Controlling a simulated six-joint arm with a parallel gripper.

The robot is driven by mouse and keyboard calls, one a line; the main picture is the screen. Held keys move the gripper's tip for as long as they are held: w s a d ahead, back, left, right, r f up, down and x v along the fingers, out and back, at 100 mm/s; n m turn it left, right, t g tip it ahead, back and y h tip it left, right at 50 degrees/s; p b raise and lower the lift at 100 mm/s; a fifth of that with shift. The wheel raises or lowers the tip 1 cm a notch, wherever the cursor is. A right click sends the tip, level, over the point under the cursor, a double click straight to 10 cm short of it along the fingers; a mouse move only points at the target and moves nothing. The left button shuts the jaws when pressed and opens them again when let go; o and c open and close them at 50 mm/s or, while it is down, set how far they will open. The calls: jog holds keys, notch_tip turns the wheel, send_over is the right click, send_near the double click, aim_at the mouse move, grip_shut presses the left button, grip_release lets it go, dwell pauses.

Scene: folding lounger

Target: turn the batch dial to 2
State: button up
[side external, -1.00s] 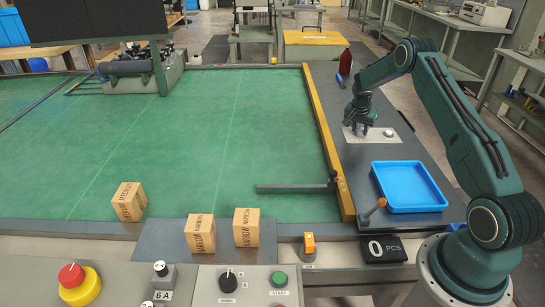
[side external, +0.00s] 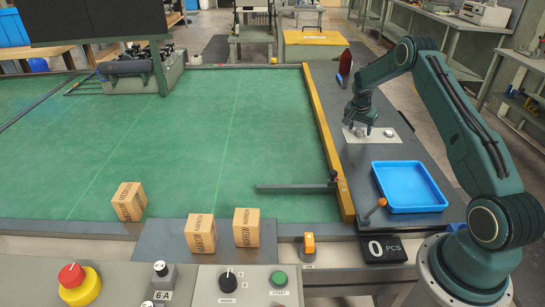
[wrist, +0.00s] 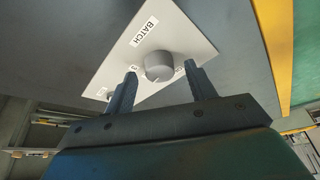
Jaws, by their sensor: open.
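The batch dial (wrist: 158,66) is a round grey knob on a white plate (wrist: 180,30) marked BATCH, seen in the wrist view. Small markings flank the knob, but I cannot read them or its setting surely. My gripper (wrist: 160,71) is open, with one finger on each side of the dial and visible gaps between fingers and knob. In the side external view my gripper (side external: 361,130) points down over the plate (side external: 376,140), close to its surface. There the fingers partly hide the plate's left part; a small pale knob shows to their right.
A blue tray (side external: 410,188) lies nearer on the dark side table, with an orange-topped lever (side external: 375,208) beside it. A red bottle (side external: 345,66) stands behind my gripper. A yellow rail (side external: 328,140) borders the green table.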

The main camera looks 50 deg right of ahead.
jog(key=w+v, duration=0.1)
jog(key=v, duration=1.2)
jog(key=shift+s, duration=0.5)
jog(key=shift+a+r, duration=0.1)
jog(key=shift+r, duration=0.05)
jog(key=s+a+r+n+t+y, duration=0.1)
jog(key=s+a+r+n, duration=0.3)
jog(key=a+r, duration=0.6)
jog(key=s+a+r+n+t+y, duration=0.1)
jog(key=s+a+r+n+t, duration=0.15)
jog(key=a+r, duration=0.8)
jog(key=s+a+f+n+t+y, duration=0.1)
jog(key=s+a+n, duration=0.8)
jog(key=s+a, duration=0.9)
jog(key=s+f+y, duration=0.1)
jog(key=s, duration=0.3)
